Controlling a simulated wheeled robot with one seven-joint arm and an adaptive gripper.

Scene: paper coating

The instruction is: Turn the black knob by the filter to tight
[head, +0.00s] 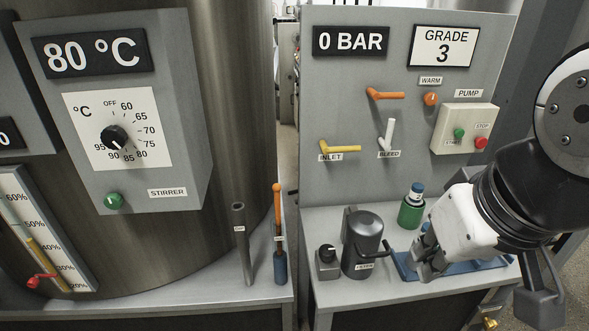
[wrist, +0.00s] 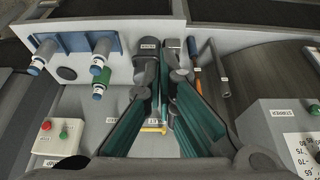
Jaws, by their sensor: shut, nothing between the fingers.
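The black knob (head: 328,249) sits on top of a small grey box at the left of the bench, with a white mark on it. The dark grey filter housing (head: 362,255) stands just right of it, with a bent handle on its right side. My gripper (head: 424,268) is to the right of the filter, apart from the knob, low over the bench. In the wrist view my gripper's teal fingers (wrist: 165,80) reach towards the filter (wrist: 147,50) and partly cover that area. My gripper is shut and empty. The knob's setting is too small to read.
A blue rack (head: 405,265) lies partly behind my gripper. Upright tools (head: 279,240) stand left of the bench gap.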

